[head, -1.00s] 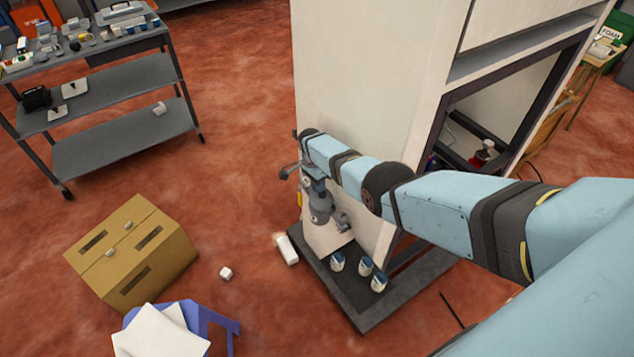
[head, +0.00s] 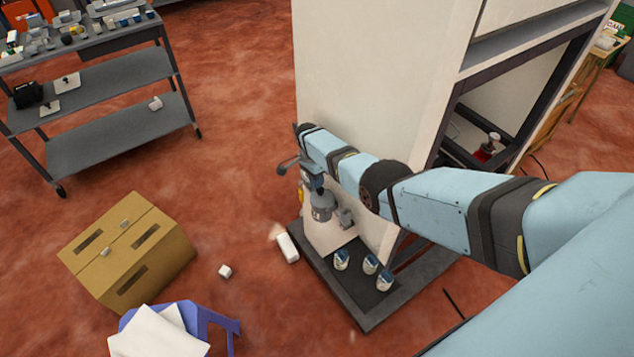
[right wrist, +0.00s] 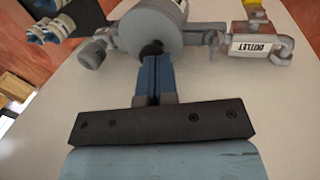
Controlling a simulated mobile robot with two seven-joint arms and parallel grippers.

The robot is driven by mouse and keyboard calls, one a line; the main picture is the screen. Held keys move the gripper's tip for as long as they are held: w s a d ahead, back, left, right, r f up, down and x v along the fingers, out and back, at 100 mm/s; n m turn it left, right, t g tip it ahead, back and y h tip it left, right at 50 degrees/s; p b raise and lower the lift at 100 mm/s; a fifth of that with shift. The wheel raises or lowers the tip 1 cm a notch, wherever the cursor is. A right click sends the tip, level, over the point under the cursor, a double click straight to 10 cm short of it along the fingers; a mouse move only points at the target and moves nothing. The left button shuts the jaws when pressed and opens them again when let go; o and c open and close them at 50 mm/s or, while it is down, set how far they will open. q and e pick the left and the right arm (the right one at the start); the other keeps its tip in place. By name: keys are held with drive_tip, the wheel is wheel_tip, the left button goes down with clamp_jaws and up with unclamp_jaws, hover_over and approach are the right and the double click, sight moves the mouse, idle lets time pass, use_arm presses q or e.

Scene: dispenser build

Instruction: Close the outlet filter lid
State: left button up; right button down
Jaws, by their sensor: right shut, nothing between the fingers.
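The outlet filter (head: 322,206) is a grey round housing on the side of the white dispenser cabinet. It also shows in the right wrist view as a grey cylinder (right wrist: 150,28), beside a fitting labelled OUTLET (right wrist: 250,47). My right gripper (right wrist: 153,62) is shut and empty. Its blue fingers point at the dark middle of the round grey face and appear to touch it or sit very close. In the head view the gripper (head: 316,182) is just above the housing, partly hidden by my wrist. I cannot tell whether the lid is fully closed. My left gripper is not in view.
Several small cups (head: 369,264) stand on the dark base tray (head: 366,318) below the filter. A cardboard box (head: 128,250), a blue stool (head: 218,322) and a white block (head: 287,248) are on the red floor. A grey cart (head: 110,75) stands at the back left.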

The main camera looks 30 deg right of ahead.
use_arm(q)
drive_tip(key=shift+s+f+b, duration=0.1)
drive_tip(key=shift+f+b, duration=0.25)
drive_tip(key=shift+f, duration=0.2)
use_arm(e)
drive_tip(key=shift+w+a+f, duration=0.1)
drive_tip(key=shift+w, duration=0.1)
drive_tip(key=shift+w, duration=0.1)
